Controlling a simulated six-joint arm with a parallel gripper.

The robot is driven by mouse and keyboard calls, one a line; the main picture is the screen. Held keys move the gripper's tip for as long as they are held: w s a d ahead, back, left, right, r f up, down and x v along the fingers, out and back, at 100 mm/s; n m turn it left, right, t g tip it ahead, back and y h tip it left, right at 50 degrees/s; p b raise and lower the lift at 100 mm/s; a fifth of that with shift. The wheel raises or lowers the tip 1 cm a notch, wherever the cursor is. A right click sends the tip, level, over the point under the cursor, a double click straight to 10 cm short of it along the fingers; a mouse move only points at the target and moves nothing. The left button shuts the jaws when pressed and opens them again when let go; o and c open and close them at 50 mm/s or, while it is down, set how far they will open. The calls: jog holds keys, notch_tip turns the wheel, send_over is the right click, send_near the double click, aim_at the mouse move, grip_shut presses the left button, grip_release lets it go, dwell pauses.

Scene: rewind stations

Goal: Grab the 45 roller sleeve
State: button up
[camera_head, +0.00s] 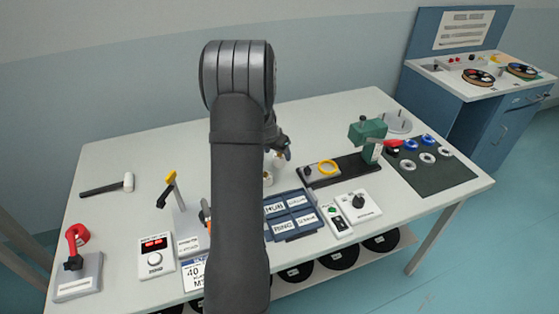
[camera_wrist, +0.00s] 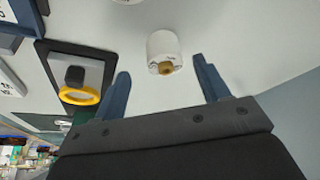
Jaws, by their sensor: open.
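A white cylindrical roller sleeve (camera_wrist: 162,46) with a brass-coloured end shows in the wrist view, standing on the white table. Small dark print is on it, too small to read, so I cannot tell if it is the 45. My gripper (camera_wrist: 161,66) is open and empty, with one blue finger to each side of the sleeve in the picture and the sleeve beyond the fingertips. A second white piece (camera_wrist: 127,1) is cut off at the top edge. In the head view my arm hides most of this spot; a pale cylinder (camera_head: 267,178) shows beside it.
A yellow ring (camera_head: 327,167) on a black base and a green machine (camera_head: 368,131) stand to the right. A blue tray (camera_head: 284,234) with labelled compartments is in front. A mallet (camera_head: 109,186) lies at left. The back of the table is mostly clear.

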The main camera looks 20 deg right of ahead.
aim_at(278, 155)
jog(key=shift+w+x, duration=0.15)
jog(key=shift+x, duration=1.25)
jog(key=shift+w+x, duration=0.2)
jog(key=shift+x, duration=1.15)
jog(key=shift+r, duration=0.1)
jog(key=shift+c, duration=0.5)
jog(key=c, duration=1)
